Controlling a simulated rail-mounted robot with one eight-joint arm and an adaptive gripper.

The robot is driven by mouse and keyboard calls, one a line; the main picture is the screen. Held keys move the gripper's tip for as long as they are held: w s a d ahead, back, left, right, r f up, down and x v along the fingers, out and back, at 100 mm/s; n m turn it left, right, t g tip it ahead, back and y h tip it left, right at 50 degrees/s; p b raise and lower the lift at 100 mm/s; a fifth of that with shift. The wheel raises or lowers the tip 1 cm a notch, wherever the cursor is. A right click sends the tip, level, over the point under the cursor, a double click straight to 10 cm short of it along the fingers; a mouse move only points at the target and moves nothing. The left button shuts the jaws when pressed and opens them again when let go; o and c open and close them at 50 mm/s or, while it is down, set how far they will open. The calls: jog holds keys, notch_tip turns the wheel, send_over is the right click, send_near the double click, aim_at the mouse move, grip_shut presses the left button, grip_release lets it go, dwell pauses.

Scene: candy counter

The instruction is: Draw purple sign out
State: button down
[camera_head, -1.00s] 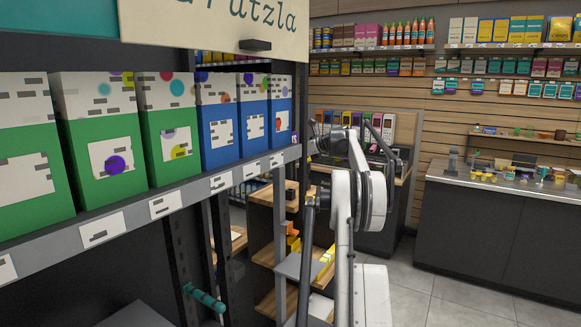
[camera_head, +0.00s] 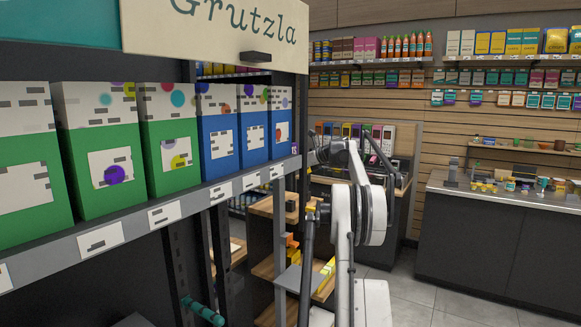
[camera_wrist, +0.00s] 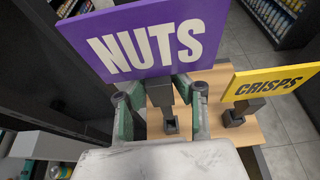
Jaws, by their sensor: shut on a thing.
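The purple sign (camera_wrist: 155,38) with white letters "NUTS" fills the upper middle of the wrist view. A dark stem (camera_wrist: 158,94) shows below its panel. My gripper (camera_wrist: 160,92) has a green-grey finger on each side of this stem and is shut on the sign. A small dark holder (camera_wrist: 170,127) sits on the wooden shelf below the stem. I cannot tell whether the stem still touches the holder. In the head view my gripper is hidden or too small to make out near the shelf's end post.
A yellow "CRISPS" sign (camera_wrist: 272,82) stands to the right on the same wooden shelf (camera_wrist: 235,138). In the head view, green boxes (camera_head: 107,165) and blue boxes (camera_head: 218,130) line a shelf at left. A counter (camera_head: 500,235) stands at right, with open floor before it.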

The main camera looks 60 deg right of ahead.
jog(key=shift+f+b, duration=0.45)
jog(key=shift+f, duration=0.45)
dwell(0.5)
jog(key=shift+r, duration=0.15)
dwell(0.6)
jog(key=shift+r+p, duration=2.1)
jog(key=shift+r, duration=0.3)
